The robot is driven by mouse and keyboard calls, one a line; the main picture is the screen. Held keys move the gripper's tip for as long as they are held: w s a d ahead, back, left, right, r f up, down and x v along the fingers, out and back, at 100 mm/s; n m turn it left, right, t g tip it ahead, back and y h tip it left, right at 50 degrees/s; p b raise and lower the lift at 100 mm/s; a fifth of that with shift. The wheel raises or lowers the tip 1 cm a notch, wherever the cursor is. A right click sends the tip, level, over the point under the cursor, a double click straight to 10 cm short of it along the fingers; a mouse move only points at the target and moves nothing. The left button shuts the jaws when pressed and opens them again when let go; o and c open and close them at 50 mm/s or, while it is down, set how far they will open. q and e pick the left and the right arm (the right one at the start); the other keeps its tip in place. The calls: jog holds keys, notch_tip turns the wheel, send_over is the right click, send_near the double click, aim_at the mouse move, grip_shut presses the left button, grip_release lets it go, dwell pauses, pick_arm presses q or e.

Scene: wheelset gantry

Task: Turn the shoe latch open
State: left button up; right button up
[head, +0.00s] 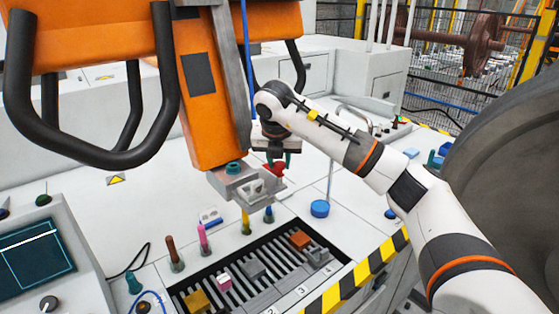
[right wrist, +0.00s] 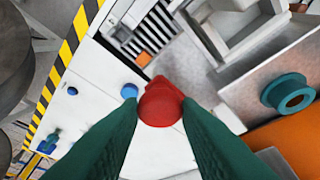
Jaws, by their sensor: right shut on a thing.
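The shoe latch, a red knob (head: 274,168), sits at the side of the grey metal shoe (head: 243,184) at the lower end of the orange gantry column (head: 208,105). In the right wrist view the red latch (right wrist: 160,103) lies between the tips of my two green fingers. My right gripper (head: 275,160) comes down on the latch from above and is shut on it. The grey shoe (right wrist: 235,30) shows at the upper right of the wrist view. My left gripper is not in view.
A slotted tray (head: 255,270) with several small blocks lies below the shoe. Several coloured pegs, such as a pink one (head: 203,238), stand behind it. A blue round knob (head: 319,208) is on the white bench to the right. Thick black handles (head: 165,80) hang at left.

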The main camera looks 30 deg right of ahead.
jog(key=shift+r, duration=0.1)
dwell(0.4)
jog(key=o, duration=1)
jog(key=shift+c, duration=0.2)
jog(key=v, duration=1.2)
jog(key=shift+b, duration=0.3)
jog(key=shift+w, duration=0.1)
